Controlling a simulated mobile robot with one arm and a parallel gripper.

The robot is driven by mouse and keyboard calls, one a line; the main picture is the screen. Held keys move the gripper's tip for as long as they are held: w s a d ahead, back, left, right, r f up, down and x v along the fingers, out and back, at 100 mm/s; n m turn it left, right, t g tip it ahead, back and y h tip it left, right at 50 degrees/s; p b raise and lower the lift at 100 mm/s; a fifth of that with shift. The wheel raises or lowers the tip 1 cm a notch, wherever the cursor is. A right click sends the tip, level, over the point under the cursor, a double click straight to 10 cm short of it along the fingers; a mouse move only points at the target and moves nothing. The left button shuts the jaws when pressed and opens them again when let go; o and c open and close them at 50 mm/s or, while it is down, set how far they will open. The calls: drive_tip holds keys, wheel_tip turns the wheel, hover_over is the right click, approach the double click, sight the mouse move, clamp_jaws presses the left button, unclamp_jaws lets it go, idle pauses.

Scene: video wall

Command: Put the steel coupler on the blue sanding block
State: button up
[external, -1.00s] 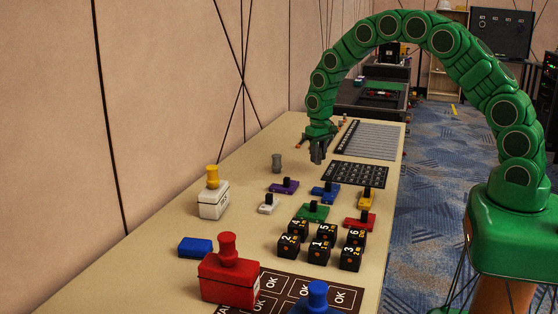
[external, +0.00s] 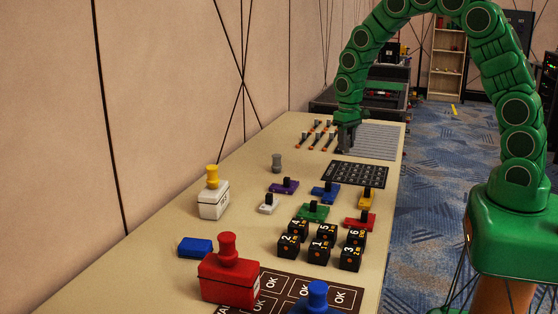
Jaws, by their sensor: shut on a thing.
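A small grey cylinder (external: 277,163), which looks like the steel coupler, stands upright on the table left of the middle. A flat blue block (external: 195,247), which looks like the blue sanding block, lies near the table's left edge with its top bare. My gripper (external: 347,143) is far back on the table, beyond and to the right of the grey cylinder and apart from it. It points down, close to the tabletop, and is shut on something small. What it holds is too small and dark to make out.
Several small sticks (external: 318,132) stand just left of my gripper. A dark keypad-like mat (external: 355,173) lies in front of it. Knobbed blocks, black numbered cubes (external: 320,250), a white container (external: 213,204) and a red one (external: 229,283) fill the nearer table.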

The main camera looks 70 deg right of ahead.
drive_tip(key=shift+s+a+r, duration=0.25)
drive_tip(key=shift+s+r, duration=0.05)
drive_tip(key=shift+s, duration=0.3)
